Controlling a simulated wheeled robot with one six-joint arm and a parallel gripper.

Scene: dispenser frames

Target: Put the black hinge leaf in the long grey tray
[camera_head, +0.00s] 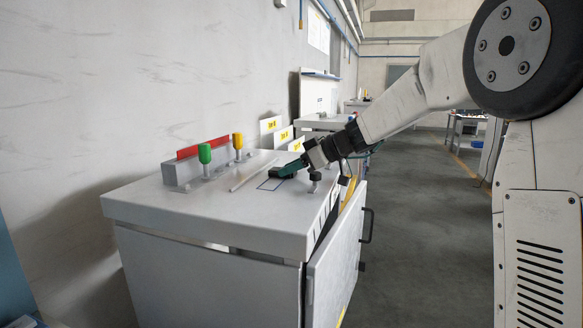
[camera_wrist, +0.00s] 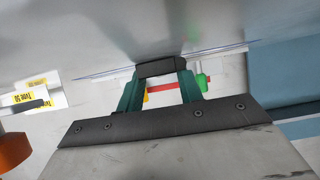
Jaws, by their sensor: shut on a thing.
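My gripper (camera_head: 292,168) reaches in from the right over the pale cabinet top. Its green fingers are shut on the black hinge leaf (camera_head: 280,173), a small dark piece at their tips. In the wrist view the leaf (camera_wrist: 161,67) spans the gap between the two fingertips (camera_wrist: 160,78). The leaf is close to the top, by a blue outlined rectangle (camera_head: 268,185); I cannot tell whether it touches. A long grey body (camera_head: 180,175) with a red strip along it lies near the wall; I cannot tell whether it is the long grey tray. A thin pale strip (camera_head: 253,175) lies left of the gripper.
A black knob (camera_head: 315,178) is just right of the gripper. Yellow-labelled bins (camera_head: 271,126) stand behind. The cabinet door (camera_head: 335,262) is ajar. The front left top is clear.

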